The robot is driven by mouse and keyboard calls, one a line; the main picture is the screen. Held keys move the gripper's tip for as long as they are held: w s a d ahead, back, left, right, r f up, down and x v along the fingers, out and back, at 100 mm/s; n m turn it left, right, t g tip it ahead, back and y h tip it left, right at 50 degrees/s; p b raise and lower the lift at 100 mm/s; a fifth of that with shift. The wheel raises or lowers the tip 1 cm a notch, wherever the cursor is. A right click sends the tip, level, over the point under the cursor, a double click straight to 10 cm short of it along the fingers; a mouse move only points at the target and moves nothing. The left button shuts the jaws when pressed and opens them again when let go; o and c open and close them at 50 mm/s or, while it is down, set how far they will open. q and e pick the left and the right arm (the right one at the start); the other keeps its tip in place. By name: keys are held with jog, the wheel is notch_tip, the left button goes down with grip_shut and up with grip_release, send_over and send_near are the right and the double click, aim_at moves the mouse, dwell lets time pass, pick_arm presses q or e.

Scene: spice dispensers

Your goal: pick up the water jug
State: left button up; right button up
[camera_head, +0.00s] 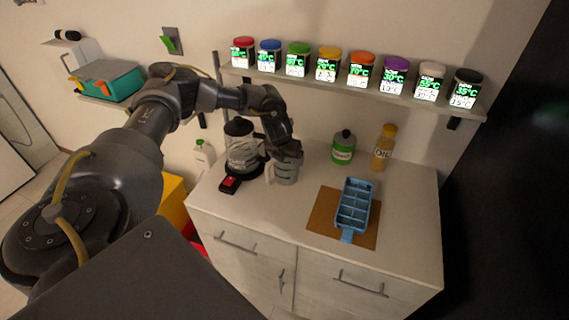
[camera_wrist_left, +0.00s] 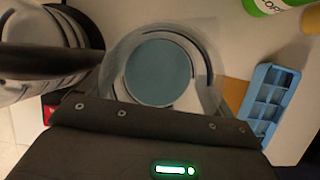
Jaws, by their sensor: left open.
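The water jug (camera_head: 285,174) is a small clear jug with grey markings and a side handle, upright on the white cabinet top, right of the blender-like jar. In the left wrist view I look down into the jug (camera_wrist_left: 158,72), with a round blue-grey area inside its clear rim. My left gripper (camera_head: 287,152) is open, directly over the jug's top, and hides part of its rim in the head view. Its fingertips are not clear in the wrist view, so I cannot tell whether they touch the jug. My right gripper is not in view.
A clear jar (camera_head: 242,152) with black lid and a red-switched base stands close left of the jug. A green bottle (camera_head: 343,148), an oil bottle (camera_head: 383,148) and a blue tray (camera_head: 354,205) on a brown board (camera_head: 322,215) lie right. A spice shelf (camera_head: 400,98) hangs above.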

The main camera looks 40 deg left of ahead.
pick_arm(q)
jog(key=shift+r, duration=0.1)
jog(key=c, duration=1.2)
jog(key=shift+r, duration=0.15)
jog(key=shift+c, duration=0.2)
jog(key=b+v, duration=0.1)
jog(key=v, duration=0.2)
jog(key=s+a+b+v, duration=0.1)
jog(key=v, duration=0.5)
jog(key=shift+s+a+r+b, duration=0.15)
jog(key=shift+s+a+b, duration=0.2)
jog(key=shift+a+b, duration=0.05)
jog(key=s+a+r, duration=0.1)
jog(key=s+r, duration=0.3)
jog(key=s, duration=0.4)
jog(key=shift+s, duration=0.4)
jog(key=shift+a, duration=0.1)
